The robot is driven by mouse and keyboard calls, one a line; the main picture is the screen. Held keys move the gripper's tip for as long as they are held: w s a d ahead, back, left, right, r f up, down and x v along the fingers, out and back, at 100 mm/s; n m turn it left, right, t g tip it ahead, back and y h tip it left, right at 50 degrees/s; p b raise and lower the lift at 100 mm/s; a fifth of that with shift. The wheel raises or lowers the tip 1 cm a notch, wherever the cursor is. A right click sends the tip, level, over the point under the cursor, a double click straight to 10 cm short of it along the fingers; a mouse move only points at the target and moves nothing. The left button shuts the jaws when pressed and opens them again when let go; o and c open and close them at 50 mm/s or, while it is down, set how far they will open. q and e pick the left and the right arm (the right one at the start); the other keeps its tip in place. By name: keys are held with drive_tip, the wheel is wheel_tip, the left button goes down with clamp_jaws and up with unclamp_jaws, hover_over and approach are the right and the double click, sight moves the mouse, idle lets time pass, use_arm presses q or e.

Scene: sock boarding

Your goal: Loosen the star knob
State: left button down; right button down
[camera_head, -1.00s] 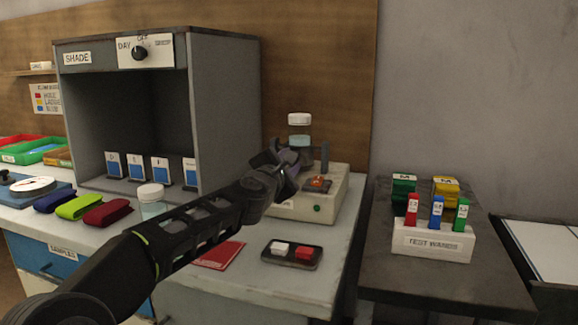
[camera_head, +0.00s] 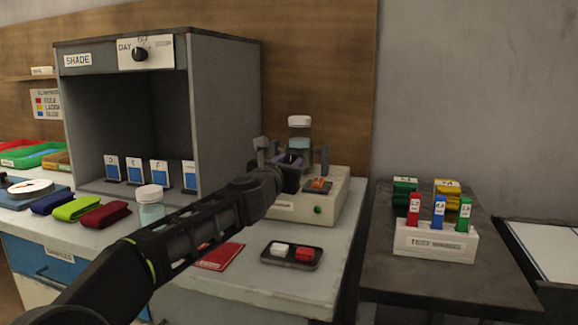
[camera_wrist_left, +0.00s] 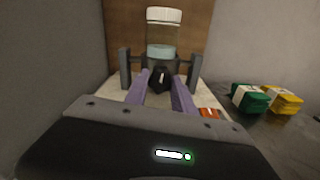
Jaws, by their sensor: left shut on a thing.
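The star knob (camera_wrist_left: 160,78) is dark with a pale mark and sits on the front of the beige machine (camera_head: 335,192), below a clear jar with a white lid (camera_head: 299,121). In the left wrist view the jar (camera_wrist_left: 162,32) stands between two grey posts. My left gripper (camera_wrist_left: 160,85) has its two purple fingers on either side of the knob, shut on it. In the head view the left gripper (camera_head: 290,160) covers most of the knob. My right gripper is not in view.
A grey shade cabinet (camera_head: 225,110) stands left of the machine. A dark tray (camera_head: 291,262) with a white and a red block lies in front. A lidded jar (camera_head: 150,205) is near my left arm. A rack of test wands (camera_head: 434,240) stands on the right table.

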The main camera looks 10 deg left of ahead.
use_arm(q)
drive_tip(key=shift+n, duration=0.3)
drive_tip(key=c, duration=1.1)
unclamp_jaws()
drive_tip(key=shift+o, duration=0.2)
drive_tip(key=shift+s+a+b, duration=0.1)
drive_tip(key=shift+s+b, duration=0.2)
drive_tip(key=shift+s, duration=0.3)
drive_tip(key=s+b, duration=0.1)
drive_tip(key=s, duration=0.5)
drive_tip(key=shift+s+a+b, duration=0.15)
drive_tip(key=shift+s+b, duration=0.15)
